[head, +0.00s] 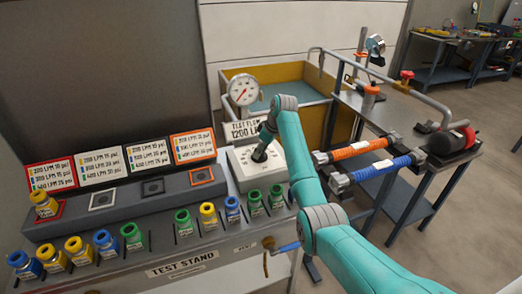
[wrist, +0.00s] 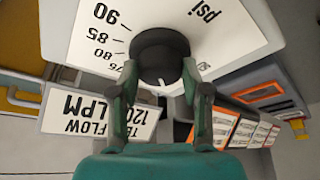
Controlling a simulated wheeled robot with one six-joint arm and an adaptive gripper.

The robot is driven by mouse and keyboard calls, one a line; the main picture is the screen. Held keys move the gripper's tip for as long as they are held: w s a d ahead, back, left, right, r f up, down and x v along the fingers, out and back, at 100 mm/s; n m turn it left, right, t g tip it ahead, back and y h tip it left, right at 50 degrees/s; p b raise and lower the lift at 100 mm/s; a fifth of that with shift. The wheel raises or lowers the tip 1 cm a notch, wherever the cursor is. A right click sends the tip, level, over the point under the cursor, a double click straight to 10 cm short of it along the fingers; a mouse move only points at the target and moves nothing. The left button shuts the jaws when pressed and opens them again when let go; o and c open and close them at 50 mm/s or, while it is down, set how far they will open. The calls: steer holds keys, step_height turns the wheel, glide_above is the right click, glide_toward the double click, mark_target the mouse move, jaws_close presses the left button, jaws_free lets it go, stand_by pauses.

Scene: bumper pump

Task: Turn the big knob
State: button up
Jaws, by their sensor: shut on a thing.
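The big knob is black and round with a white pointer mark. In the wrist view the big knob (wrist: 160,55) stands on a white dial plate (wrist: 222,25) marked in psi, with 80, 85 and 90 at the left. My gripper (wrist: 160,82) is shut on the knob, one finger on each side of it. In the head view my gripper (head: 262,150) reaches down onto the white dial box (head: 240,165) of the test stand. My arm hides part of that box and its right side.
A round gauge (head: 243,89) stands behind the dial box, near a "TEST FLOW" sign (head: 243,130). Coloured canisters (head: 133,236) line the stand's front. A table at right holds orange (head: 358,148) and blue (head: 383,168) hoses. A yellow-rimmed tank (head: 290,71) stands behind.

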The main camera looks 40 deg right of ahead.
steer(key=m+h, duration=0.1)
steer(key=m, duration=0.3)
steer(key=shift+a+m+h, duration=0.15)
steer(key=shift+m+h, duration=0.25)
stand_by(0.4)
steer(key=o, duration=1.1)
steer(key=shift+o, duration=0.2)
steer(key=v, duration=1.2)
steer(key=shift+s, duration=0.2)
steer(key=shift+f, duration=0.15)
